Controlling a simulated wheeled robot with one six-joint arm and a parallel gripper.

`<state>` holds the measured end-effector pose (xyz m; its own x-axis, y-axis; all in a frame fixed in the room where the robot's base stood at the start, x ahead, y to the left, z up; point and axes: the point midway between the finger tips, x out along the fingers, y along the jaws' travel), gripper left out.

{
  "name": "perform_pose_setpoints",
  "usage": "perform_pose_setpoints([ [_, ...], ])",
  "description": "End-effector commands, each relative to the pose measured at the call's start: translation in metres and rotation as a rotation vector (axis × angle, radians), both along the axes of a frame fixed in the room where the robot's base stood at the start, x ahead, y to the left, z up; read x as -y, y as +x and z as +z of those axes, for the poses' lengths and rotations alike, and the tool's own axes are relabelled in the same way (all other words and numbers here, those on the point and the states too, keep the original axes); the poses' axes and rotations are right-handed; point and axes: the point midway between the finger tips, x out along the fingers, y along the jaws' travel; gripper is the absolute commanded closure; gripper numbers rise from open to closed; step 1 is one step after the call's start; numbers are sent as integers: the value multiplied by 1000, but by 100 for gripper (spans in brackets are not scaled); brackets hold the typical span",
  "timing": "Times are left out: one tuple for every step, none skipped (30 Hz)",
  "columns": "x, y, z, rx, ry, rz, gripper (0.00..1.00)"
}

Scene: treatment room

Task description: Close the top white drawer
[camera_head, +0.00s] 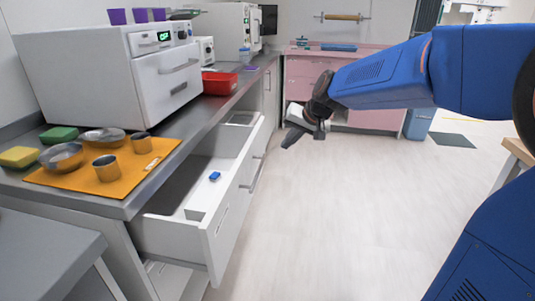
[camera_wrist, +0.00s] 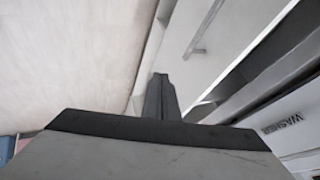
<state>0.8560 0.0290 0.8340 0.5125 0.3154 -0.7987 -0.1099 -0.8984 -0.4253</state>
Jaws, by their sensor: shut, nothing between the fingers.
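The top white drawer (camera_head: 212,211) is pulled out from under the grey counter at the left in the head view. Its inside shows, with a small blue object (camera_head: 215,176) in it. My gripper (camera_head: 290,140) is in the air to the right of the drawer, apart from it in the head view, pointing down and left. Its dark fingers are shut and empty. In the wrist view my gripper (camera_wrist: 160,82) shows its fingers together, and a white front with a handle (camera_wrist: 203,40) lies beyond them at the upper right.
The counter holds an orange mat (camera_head: 60,183) with metal bowls and cups, two sponges, a white sterilizer-like box (camera_head: 165,75) and a red tray (camera_head: 219,83). Pink cabinets (camera_head: 300,75) stand at the back. The pale floor (camera_head: 330,220) right of the drawer is clear.

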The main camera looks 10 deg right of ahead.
Motion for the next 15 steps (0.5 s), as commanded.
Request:
perform_pose_setpoints([
  [-1, 2, -2, -1, 1, 0, 100],
  [-1, 3, -4, -1, 1, 0, 100],
  [-2, 5, -6, -1, 1, 0, 100],
  [-3, 6, -8, -1, 1, 0, 100],
  [-4, 8, -11, -1, 0, 0, 100],
  [-6, 10, -16, -2, 0, 1, 100],
  [-7, 12, -20, -3, -1, 1, 100],
  [-9, 15, -24, -3, 0, 0, 100],
  [-11, 18, -29, -4, 0, 0, 100],
  [-13, 21, -34, -4, 1, 0, 100],
  [-15, 24, -38, -4, 1, -1, 100],
  [-17, 27, -44, -4, 0, 0, 100],
  [-19, 30, -48, -4, 0, 1, 100],
  [-20, 33, -52, -3, -1, 1, 100],
  [-23, 36, -58, -3, 0, 0, 100],
])
